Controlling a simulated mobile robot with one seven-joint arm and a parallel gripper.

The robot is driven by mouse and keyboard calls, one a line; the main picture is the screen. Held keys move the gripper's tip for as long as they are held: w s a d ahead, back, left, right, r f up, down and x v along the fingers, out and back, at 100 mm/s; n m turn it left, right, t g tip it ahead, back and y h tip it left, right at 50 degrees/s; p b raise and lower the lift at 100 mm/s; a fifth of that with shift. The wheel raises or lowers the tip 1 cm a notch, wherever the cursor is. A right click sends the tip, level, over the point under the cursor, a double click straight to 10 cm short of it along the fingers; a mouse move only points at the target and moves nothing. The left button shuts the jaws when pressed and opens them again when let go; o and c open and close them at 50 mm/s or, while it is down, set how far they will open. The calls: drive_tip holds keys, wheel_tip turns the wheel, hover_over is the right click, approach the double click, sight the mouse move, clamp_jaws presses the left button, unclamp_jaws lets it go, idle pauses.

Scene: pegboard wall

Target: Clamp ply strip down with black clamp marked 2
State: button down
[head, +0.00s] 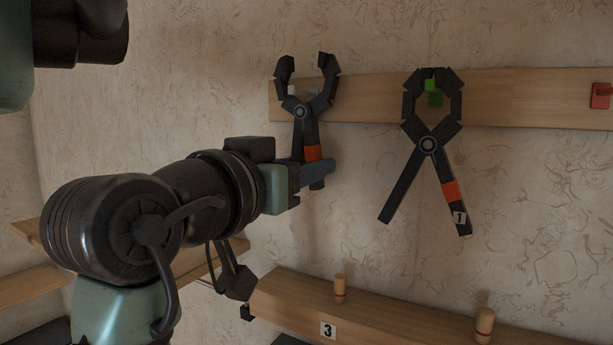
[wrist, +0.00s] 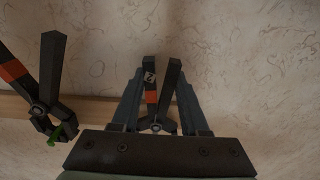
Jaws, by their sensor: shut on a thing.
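The black clamp marked 2 (head: 303,113) is in front of the left end of the wall rail, upright with its jaws up and spread open. Its handles are close together, with an orange band on one. In the wrist view the clamp (wrist: 151,86) shows its 2 label between my two fingers. My gripper (head: 317,172) is shut on the handles; it also shows in the wrist view (wrist: 160,76). I cannot tell whether the clamp still touches its peg. I cannot make out the ply strip for certain.
Another black clamp (head: 428,143), labelled otherwise, hangs on a green peg (head: 435,92) to the right, handles spread. A red peg (head: 601,96) is bare on the rail (head: 530,98). Below, a wooden ledge (head: 385,320) carries a 3 label and two small wooden pegs (head: 340,288).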

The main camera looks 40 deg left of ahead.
drive_tip(key=v, duration=0.9)
idle(0.6)
